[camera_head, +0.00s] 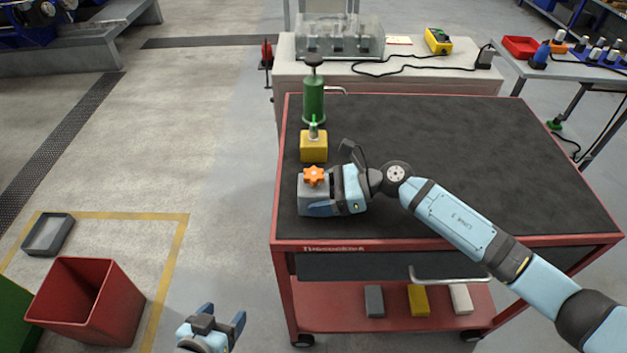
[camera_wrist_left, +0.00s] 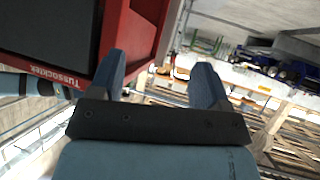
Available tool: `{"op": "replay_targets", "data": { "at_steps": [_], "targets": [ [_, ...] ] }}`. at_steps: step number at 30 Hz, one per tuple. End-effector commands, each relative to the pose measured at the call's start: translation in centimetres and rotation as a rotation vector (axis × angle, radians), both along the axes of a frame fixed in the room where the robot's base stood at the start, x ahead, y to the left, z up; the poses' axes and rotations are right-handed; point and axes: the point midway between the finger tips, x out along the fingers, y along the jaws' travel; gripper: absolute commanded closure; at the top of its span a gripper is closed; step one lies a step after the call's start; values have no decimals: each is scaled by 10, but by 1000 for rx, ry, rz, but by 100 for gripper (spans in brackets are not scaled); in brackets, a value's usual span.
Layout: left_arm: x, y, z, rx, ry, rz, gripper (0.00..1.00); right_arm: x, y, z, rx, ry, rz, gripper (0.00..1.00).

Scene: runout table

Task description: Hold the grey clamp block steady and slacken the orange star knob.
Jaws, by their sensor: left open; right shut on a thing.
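The grey clamp block (camera_head: 309,191) sits near the left front corner of the cart's dark top. The orange star knob (camera_head: 314,176) is on top of it. My right gripper (camera_head: 318,201) reaches in from the right and is shut on the block; its far finger is mostly hidden. My left gripper (camera_head: 224,312) is open and empty, low in front and to the left of the cart, well apart from the knob. Its spread fingers also show in the left wrist view (camera_wrist_left: 160,68) with nothing between them.
Behind the block, a yellow block (camera_head: 314,147) and a green pump-like bottle (camera_head: 314,100) stand on the red cart (camera_head: 281,215). A red bin (camera_head: 87,300) and a grey tray (camera_head: 47,235) are on the floor at left. The right part of the top is clear.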

Motion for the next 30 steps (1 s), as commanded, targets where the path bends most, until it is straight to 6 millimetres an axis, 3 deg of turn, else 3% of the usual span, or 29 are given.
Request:
{"op": "replay_targets", "data": {
  "at_steps": [5, 10, 18, 26, 30],
  "targets": [
    [41, 18, 35, -204, -214, 135, 29, 0, 0, 0, 0, 0, 0, 44],
    [71, 54, 76, -422, -464, 303, 29, 0, 0, 0, 0, 0, 0, 44],
    [83, 102, 110, -613, -717, 485, 29, 0, 0, 0, 0, 0, 0, 44],
    [81, 142, 130, -738, -911, 632, 29, 0, 0, 0, 0, 0, 0, 44],
    [111, 120, 137, -718, -857, 567, 29, 0, 0, 0, 0, 0, 0, 44]
  ]
}}
